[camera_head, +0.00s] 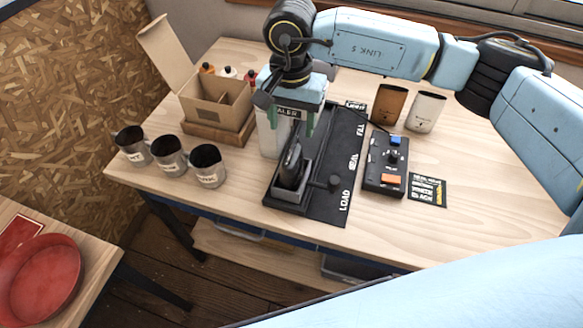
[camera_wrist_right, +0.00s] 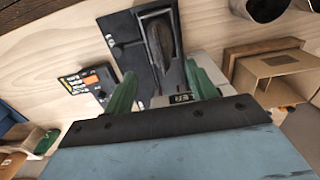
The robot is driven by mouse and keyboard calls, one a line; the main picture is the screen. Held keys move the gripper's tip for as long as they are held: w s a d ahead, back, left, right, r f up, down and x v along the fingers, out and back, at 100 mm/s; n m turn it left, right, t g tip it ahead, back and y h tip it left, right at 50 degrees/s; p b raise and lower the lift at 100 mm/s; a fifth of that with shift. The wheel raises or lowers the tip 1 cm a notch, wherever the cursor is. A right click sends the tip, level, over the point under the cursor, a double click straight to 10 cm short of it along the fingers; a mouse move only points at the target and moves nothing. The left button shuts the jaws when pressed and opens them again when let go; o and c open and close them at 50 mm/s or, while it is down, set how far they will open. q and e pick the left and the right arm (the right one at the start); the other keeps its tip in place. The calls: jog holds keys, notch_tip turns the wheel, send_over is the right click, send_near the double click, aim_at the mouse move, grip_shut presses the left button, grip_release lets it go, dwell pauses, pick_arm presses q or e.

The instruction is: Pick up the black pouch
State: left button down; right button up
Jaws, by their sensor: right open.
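The black pouch (camera_head: 290,160) stands upright in the holder at the LOAD end of the black mat, in front of the sealer (camera_head: 270,137). It also shows in the right wrist view (camera_wrist_right: 159,42) as a dark, narrow shape in its holder. My right gripper (camera_head: 293,124) is above and behind the pouch, with its green fingers spread and nothing visible between them. In the right wrist view its fingers (camera_wrist_right: 163,88) are apart, and the pouch lies beyond them. The gripper hides part of the sealer. My left gripper is not in view.
Three metal cups (camera_head: 169,155) and an open cardboard box (camera_head: 218,100) stand to the left. A control box (camera_head: 384,165), a black card (camera_head: 427,190), a brown pouch (camera_head: 388,104) and a cream pouch (camera_head: 426,111) are to the right. The table's front right is clear.

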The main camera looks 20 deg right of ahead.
aim_at(292, 148)
notch_tip(292, 148, down, 4)
jog(key=shift+r, duration=0.25)
jog(key=shift+w+d+f+p, duration=0.15)
jog(key=shift+f+p, duration=0.3)
jog(key=shift+f, duration=0.9)
jog(key=shift+w+d+f+p, duration=0.1)
jog(key=shift+f+p, duration=0.3)
jog(key=shift+f, duration=0.95)
jog(key=shift+c, duration=0.5)
grip_shut()
